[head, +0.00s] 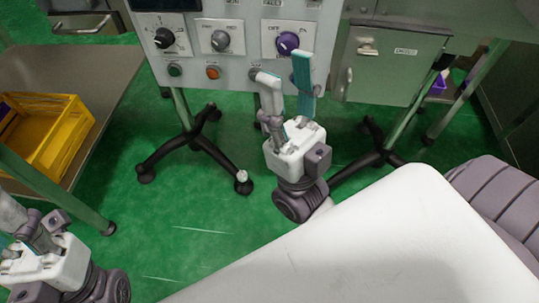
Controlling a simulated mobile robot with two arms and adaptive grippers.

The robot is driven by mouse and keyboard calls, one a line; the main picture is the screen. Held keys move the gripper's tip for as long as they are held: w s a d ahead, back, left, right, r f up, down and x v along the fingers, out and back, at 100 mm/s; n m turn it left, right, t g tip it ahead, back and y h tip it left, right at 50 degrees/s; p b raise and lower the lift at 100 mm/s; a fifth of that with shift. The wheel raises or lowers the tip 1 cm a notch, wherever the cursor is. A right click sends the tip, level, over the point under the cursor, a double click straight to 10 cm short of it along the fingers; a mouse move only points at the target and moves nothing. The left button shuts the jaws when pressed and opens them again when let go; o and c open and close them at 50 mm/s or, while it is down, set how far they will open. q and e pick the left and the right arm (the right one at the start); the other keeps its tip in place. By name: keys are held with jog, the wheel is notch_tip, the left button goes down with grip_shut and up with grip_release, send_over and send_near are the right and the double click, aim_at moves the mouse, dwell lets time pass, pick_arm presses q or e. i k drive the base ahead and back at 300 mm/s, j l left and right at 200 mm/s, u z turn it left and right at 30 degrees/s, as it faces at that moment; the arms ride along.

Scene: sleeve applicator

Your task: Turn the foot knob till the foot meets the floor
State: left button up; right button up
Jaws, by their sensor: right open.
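A small pale knob (242,175) stands on the black end of one leg of the machine's stand (205,143), at the picture's centre. The foot under it is too small to tell whether it touches the green floor (200,235). My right gripper (284,70) is open and empty, its fingers pointing up the picture. It is right of the pale knob and apart from it, and overlaps the lower edge of the control panel in the picture. My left gripper (22,232) is at the lower left, partly cut off by the picture's edge, so its opening is unclear.
The control panel (240,70) carries black, grey and purple knobs (287,43), and green and orange buttons. A grey box (392,68) hangs at its right. A yellow crate (62,140) sits on a table at left.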

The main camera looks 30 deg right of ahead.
aim_at(240, 179)
jog(key=i+j+z, duration=0.1)
jog(key=z, duration=0.8)
jog(key=j+z, duration=0.2)
jog(key=z, duration=0.25)
jog(key=i+j+z, duration=0.1)
jog(key=z, duration=0.35)
jog(key=j+z, duration=0.2)
jog(key=z, duration=0.25)
jog(key=k+j, duration=0.1)
jog(key=j, duration=1)
jog(key=k+z, duration=0.05)
